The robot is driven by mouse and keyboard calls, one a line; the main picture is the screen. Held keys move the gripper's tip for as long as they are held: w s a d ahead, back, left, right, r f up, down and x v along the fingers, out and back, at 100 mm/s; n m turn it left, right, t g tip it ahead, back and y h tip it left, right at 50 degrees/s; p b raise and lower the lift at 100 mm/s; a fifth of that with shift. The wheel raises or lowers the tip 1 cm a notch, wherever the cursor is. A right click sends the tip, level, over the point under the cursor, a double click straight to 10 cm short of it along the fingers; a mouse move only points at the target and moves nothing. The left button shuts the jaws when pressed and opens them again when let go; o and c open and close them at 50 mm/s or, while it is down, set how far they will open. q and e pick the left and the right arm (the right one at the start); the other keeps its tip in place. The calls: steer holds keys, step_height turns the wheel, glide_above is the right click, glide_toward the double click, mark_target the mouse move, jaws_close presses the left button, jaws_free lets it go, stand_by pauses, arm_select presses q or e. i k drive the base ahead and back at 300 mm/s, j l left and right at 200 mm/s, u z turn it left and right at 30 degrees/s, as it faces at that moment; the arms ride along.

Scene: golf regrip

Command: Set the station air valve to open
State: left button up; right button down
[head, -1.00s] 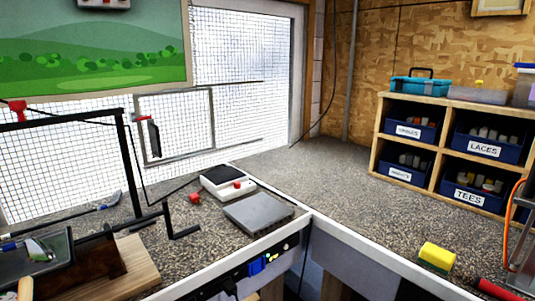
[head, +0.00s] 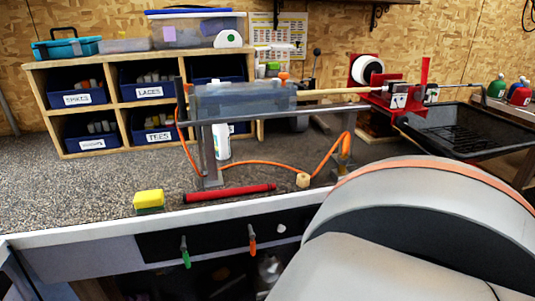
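I cannot tell for certain which part is the station air valve. An orange hose (head: 270,165) loops across the bench from a grey metal stand (head: 205,160) to an orange-ended fitting (head: 345,145) at the stand's right leg. A small orange knob (head: 283,76) sits on top, by a translucent bluish tank (head: 241,98). A red upright lever (head: 424,71) stands on the red clamp (head: 388,93) at the right. A green-handled piece (head: 185,252) and an orange-handled piece (head: 252,240) hang at the bench front. Neither gripper is in view.
A yellow sponge block (head: 149,200) and a red tube (head: 229,193) lie near the bench's front edge. A wooden cubby (head: 110,91) with labelled blue bins stands behind. A black tray (head: 460,132) is at the right. A large pale part of mine covers the lower right.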

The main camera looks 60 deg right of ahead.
mark_target(252, 235)
steer(key=z, duration=1.7)
